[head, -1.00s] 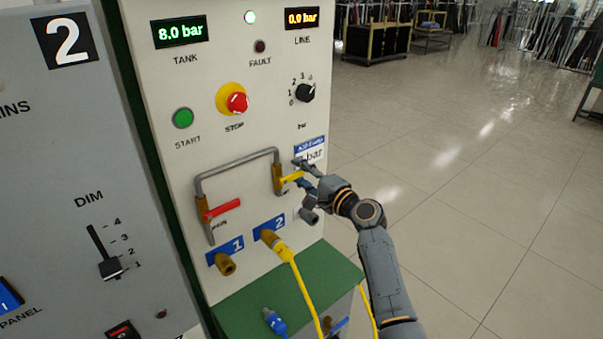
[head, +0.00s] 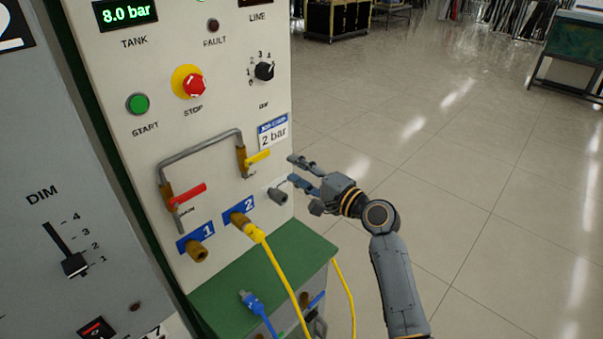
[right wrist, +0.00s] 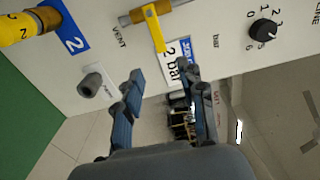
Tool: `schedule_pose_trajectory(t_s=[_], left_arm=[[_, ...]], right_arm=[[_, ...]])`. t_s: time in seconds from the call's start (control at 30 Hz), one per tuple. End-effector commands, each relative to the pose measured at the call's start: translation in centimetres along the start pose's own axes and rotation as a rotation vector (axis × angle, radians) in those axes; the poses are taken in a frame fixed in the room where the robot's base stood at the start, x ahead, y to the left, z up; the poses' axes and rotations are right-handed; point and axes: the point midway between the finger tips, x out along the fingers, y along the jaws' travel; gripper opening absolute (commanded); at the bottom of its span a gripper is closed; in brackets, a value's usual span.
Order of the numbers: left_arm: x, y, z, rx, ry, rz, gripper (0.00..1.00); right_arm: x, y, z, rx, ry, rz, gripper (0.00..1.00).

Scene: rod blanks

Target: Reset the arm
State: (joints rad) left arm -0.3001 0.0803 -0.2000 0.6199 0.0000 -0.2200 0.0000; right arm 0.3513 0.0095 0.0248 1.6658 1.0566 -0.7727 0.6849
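My right gripper (head: 298,171) is open and empty in the head view, just off the right edge of the white panel. In the right wrist view its two blue-grey fingers (right wrist: 165,85) stand apart with nothing between them. The yellow valve handle (head: 257,157) on the pipe is to the left of the fingertips and apart from them; it also shows in the right wrist view (right wrist: 154,28). A grey fitting (head: 277,194) sticks out of the panel below it, near the gripper. My left gripper is not in view.
The panel (head: 150,90) carries a red handle (head: 187,194), a red stop button (head: 194,86), a green start button (head: 138,103) and a black knob (head: 264,71). A yellow hose (head: 273,262) hangs from port 2 over the green ledge (head: 297,240). Open floor lies to the right.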

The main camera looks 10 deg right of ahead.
Motion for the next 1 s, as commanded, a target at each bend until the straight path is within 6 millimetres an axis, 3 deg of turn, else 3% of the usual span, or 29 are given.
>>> schedule_pose_trajectory(t_s=[0.13,0.43,0.57,0.67,0.77,0.87,1.0], left_arm=[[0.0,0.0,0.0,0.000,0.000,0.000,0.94],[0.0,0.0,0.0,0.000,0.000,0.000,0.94],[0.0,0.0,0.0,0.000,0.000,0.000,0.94],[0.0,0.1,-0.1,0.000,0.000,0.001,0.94],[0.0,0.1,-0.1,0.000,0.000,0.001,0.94],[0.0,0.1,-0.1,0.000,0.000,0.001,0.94],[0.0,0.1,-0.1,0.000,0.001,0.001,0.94]], right_arm=[[-1.0,0.0,0.1,0.000,-0.001,0.001,0.40],[-1.1,0.0,0.1,0.000,-0.001,0.001,0.40],[-1.0,1.8,-0.2,-0.007,0.011,0.032,0.40],[-1.1,6.4,-0.6,-0.030,0.039,0.115,0.40],[-2.0,13.4,-0.9,-0.078,0.073,0.242,0.40],[-3.8,21.0,-0.7,-0.143,0.091,0.384,0.40],[-7.6,30.7,0.4,-0.244,0.085,0.575,0.40]])
